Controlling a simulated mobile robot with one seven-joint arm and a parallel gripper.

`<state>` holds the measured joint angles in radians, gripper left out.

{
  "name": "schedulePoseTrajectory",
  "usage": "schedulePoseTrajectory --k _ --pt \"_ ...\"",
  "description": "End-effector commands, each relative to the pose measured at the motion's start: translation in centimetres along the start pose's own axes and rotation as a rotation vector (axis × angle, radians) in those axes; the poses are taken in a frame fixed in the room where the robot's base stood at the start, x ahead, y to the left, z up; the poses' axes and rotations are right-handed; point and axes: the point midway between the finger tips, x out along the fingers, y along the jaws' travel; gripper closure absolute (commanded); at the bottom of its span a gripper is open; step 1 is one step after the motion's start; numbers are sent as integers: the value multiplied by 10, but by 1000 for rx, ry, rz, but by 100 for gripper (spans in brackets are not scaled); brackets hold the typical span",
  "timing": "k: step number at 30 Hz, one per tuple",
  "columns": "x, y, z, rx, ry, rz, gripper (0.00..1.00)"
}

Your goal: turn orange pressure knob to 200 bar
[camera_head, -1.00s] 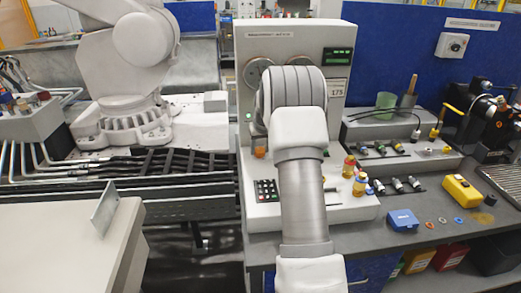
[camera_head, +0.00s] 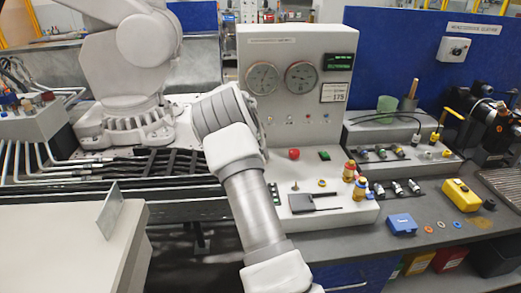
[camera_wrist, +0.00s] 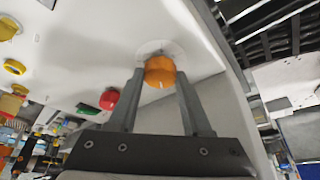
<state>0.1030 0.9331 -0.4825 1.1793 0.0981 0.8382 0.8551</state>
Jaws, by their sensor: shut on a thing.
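The orange pressure knob (camera_wrist: 160,70) shows in the wrist view, on a pale round plate on the white panel. My gripper (camera_wrist: 160,78) has one finger on each side of the knob and is shut on it. A small pale mark shows on the knob's face. In the head view my arm hides both the knob and my fingertips. Two round gauges, the left gauge (camera_head: 262,78) and the right gauge (camera_head: 304,77), are in clear sight, but their needles are too small to read. A green display (camera_head: 342,62) is lit but not legible.
A red button (camera_head: 294,154) is right of my arm and also shows in the wrist view (camera_wrist: 109,98). Red-and-yellow fittings (camera_head: 349,171) stand at the bench's right side. A large white robot arm (camera_head: 130,60) stands at left.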

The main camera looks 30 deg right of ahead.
Motion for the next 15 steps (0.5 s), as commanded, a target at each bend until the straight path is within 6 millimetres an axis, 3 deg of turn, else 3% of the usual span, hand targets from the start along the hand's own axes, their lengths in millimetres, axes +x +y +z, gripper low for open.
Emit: schedulePoseTrajectory --k 15 --pt "-1 -4 -2 451 0 187 100"
